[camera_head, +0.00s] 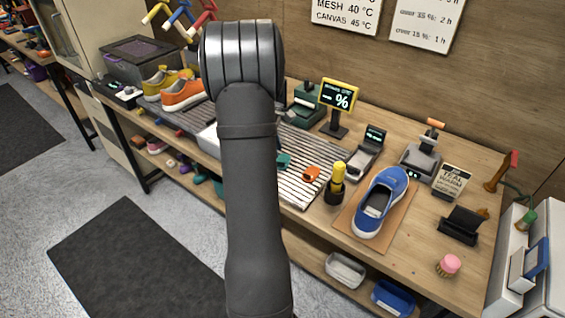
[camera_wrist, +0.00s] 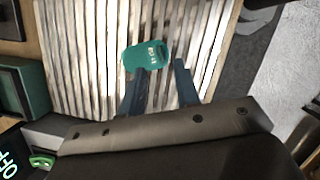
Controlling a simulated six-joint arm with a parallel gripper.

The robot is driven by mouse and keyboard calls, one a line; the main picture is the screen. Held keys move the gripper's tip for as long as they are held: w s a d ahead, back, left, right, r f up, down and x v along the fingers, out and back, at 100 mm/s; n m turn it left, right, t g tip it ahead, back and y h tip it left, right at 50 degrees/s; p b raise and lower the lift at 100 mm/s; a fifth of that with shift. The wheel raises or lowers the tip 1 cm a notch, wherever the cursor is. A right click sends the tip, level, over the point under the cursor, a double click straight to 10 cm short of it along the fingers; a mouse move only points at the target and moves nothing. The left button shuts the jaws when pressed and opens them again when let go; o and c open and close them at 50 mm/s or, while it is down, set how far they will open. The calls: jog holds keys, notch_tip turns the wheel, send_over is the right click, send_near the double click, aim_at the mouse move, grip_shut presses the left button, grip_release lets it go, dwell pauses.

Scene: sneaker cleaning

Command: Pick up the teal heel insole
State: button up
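The teal heel insole (camera_wrist: 143,57) lies on the pale slatted rack (camera_wrist: 95,60) in the wrist view, with small light markings on it. My gripper (camera_wrist: 161,68) is open, with two dark fingers apart. The left fingertip is at the insole's lower edge in the picture, and the right fingertip is to the right of it. I cannot tell whether a finger touches it. Nothing is held between the fingers.
An orange piece (camera_head: 311,174) lies on the same rack to the right. A yellow-topped bottle (camera_head: 337,180) stands beside the rack. A blue sneaker (camera_head: 380,203) rests on a brown mat. A percent display (camera_head: 340,97) stands behind. Orange (camera_head: 183,95) and yellow sneakers sit at left.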

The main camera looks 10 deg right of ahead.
jog(key=x, duration=0.5)
jog(key=shift+a+f, duration=0.1)
jog(key=shift+f, duration=0.1)
grip_shut()
